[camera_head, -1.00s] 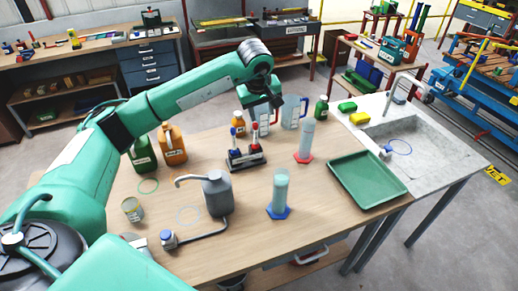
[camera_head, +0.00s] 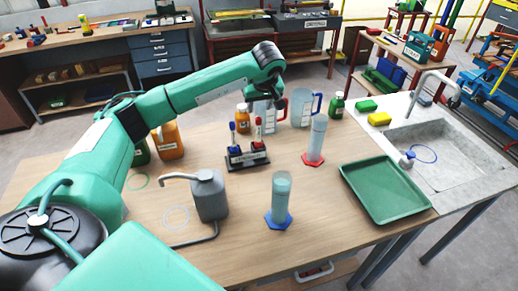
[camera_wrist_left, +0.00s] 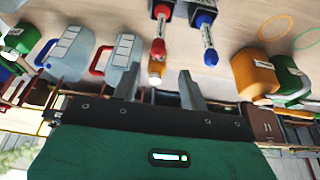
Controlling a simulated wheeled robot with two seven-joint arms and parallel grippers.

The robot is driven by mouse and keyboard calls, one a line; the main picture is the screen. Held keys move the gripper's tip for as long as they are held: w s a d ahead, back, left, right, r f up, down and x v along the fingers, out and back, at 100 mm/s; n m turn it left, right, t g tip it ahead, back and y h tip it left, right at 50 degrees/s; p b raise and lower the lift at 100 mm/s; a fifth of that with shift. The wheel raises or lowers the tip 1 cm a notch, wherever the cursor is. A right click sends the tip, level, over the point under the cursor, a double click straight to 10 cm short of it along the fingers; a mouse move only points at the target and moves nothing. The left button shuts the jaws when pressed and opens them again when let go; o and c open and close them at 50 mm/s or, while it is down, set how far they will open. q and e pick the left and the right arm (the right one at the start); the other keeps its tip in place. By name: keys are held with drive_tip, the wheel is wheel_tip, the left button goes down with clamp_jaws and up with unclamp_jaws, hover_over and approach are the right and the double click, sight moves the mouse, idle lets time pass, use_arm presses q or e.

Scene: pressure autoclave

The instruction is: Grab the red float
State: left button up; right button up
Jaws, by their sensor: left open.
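The red float (camera_head: 258,128) stands upright in a dark two-place stand (camera_head: 248,160) on the wooden table, beside a blue float (camera_head: 232,135). My left gripper (camera_head: 270,103) is above and just behind the red float, partly hidden by the wrist. In the left wrist view the open fingers (camera_wrist_left: 160,85) point toward the stand. The red float (camera_wrist_left: 158,48) lies in line with the gap between them, its tip close to the fingertips; I cannot tell whether it is between them. The blue float (camera_wrist_left: 205,38) is off to the right there. My right gripper is out of view.
Close by are clear jugs (camera_head: 301,110), an orange bottle (camera_head: 242,116) and a cylinder on a red base (camera_head: 316,140). A grey wash bottle (camera_head: 209,195), a cylinder on a blue base (camera_head: 280,197) and a green tray (camera_head: 348,190) stand nearer. A sink (camera_head: 440,150) is at right.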

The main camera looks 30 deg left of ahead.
sight(259, 117)
use_arm(q)
drive_tip(key=x, duration=0.4)
drive_tip(key=shift+w+p, duration=0.1)
drive_tip(key=shift+p, duration=0.25)
drive_tip(key=shift+f, duration=0.15)
drive_tip(key=shift+w+f+p, duration=0.1)
drive_tip(key=shift+f+p, duration=0.1)
drive_tip(key=shift+p, duration=0.15)
drive_tip(key=p+x, duration=0.2)
drive_tip(key=x, duration=0.2)
drive_tip(key=shift+f, duration=0.35)
clamp_jaws()
